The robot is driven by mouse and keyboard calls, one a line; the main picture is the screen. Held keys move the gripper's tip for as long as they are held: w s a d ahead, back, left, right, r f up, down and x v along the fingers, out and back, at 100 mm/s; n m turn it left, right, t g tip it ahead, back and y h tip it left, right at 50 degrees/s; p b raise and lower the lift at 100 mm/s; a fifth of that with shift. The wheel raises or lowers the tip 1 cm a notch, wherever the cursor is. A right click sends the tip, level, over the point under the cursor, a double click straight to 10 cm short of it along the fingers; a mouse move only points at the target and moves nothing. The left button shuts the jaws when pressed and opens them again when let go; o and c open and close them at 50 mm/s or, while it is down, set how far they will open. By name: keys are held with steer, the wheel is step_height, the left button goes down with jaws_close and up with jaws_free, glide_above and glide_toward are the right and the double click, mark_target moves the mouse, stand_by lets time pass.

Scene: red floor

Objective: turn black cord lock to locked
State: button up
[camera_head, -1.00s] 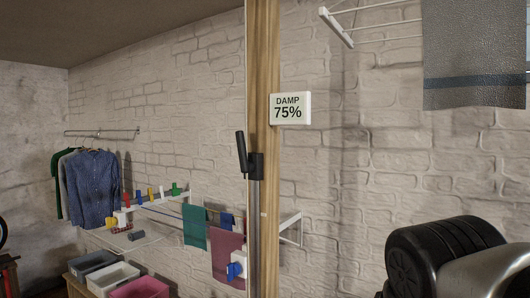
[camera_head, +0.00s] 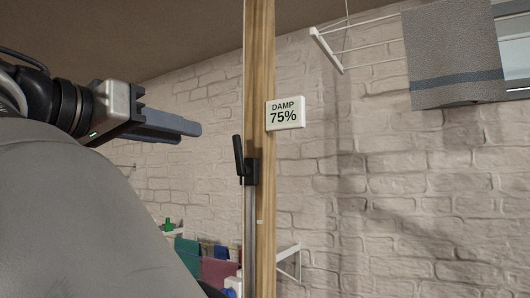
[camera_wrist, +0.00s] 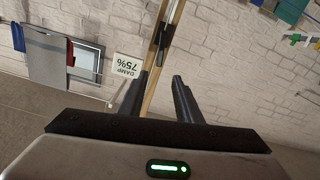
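The black cord lock (camera_head: 250,171) is mounted on the wooden post (camera_head: 262,60) in the head view. Its lever (camera_head: 238,156) points up, tilted slightly left. A cord or rail runs down below it. The lock also shows in the wrist view (camera_wrist: 160,40), where the picture is upside down, beyond my fingertips. My gripper (camera_head: 196,128) comes in from the left in the head view, left of the lever and a little above it, apart from it. In the wrist view my gripper (camera_wrist: 160,76) has its two fingers spread with nothing between them.
A white sign reading DAMP 75% (camera_head: 285,115) is on the post just right of and above the lock. A wall rack (camera_head: 330,50) and hanging grey towel (camera_head: 450,55) are at upper right. Hanging cloths (camera_head: 188,253) are low behind the post.

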mark_target(235, 145)
steer(key=p+x, duration=0.4)
steer(key=x, duration=1.2)
steer(key=shift+r, duration=0.1)
steer(key=shift+w+d, duration=0.3)
steer(key=shift+w, duration=0.15)
jaws_close()
